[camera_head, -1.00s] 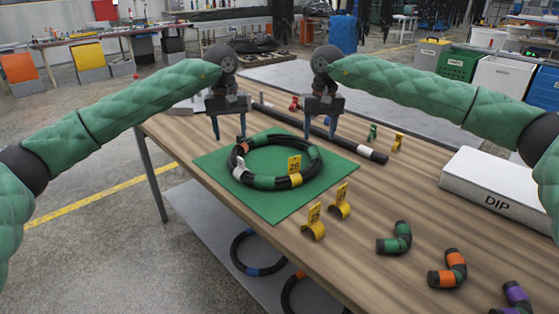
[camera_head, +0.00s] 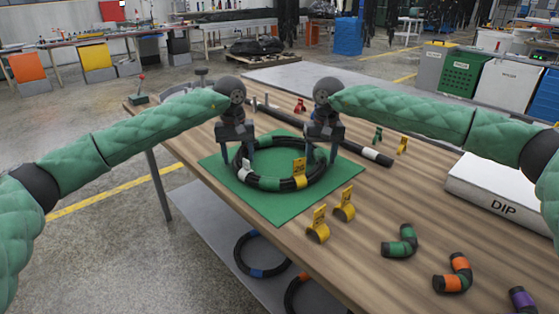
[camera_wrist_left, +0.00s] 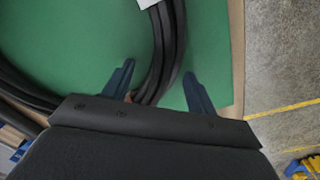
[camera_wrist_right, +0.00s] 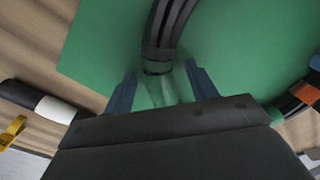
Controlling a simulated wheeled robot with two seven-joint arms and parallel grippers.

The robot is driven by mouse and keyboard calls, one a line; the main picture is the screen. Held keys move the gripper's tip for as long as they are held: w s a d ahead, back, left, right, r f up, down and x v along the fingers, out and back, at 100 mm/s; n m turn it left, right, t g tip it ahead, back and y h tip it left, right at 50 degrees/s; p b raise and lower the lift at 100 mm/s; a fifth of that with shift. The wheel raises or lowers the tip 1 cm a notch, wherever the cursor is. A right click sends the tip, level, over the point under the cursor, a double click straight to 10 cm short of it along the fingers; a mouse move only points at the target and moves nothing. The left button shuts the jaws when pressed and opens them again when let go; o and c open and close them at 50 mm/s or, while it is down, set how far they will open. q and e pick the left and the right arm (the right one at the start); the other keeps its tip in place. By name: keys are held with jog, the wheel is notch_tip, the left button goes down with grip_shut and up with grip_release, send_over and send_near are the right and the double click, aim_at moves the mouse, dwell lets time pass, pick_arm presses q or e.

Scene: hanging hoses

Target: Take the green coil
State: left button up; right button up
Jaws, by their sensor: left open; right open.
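The coil (camera_head: 269,184) is a black hose ring with green bands, a yellow tag and a white label, lying on a green mat (camera_head: 285,211) on the table. My left gripper (camera_head: 240,160) is open at the coil's left far side; in the left wrist view its fingers (camera_wrist_left: 158,88) stand on either side of the black hose (camera_wrist_left: 165,50). My right gripper (camera_head: 323,158) is open at the right far side; in the right wrist view its fingers (camera_wrist_right: 160,85) straddle a green band of the hose (camera_wrist_right: 157,91). Neither gripper is closed on it.
Two yellow clips (camera_head: 318,225) stand near the mat. Green (camera_head: 400,242), orange (camera_head: 453,273) and purple (camera_head: 522,299) elbow hoses lie at the front right. A white DIP box (camera_head: 500,190) is at right. A black bar (camera_head: 372,155) lies behind the coil. More coils (camera_head: 260,256) sit on the lower shelf.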

pick_arm(q)
grip_shut()
pick_arm(e)
grip_shut()
pick_arm(q)
jog(key=shift+r, duration=0.15)
pick_arm(e)
jog(key=shift+r, duration=0.15)
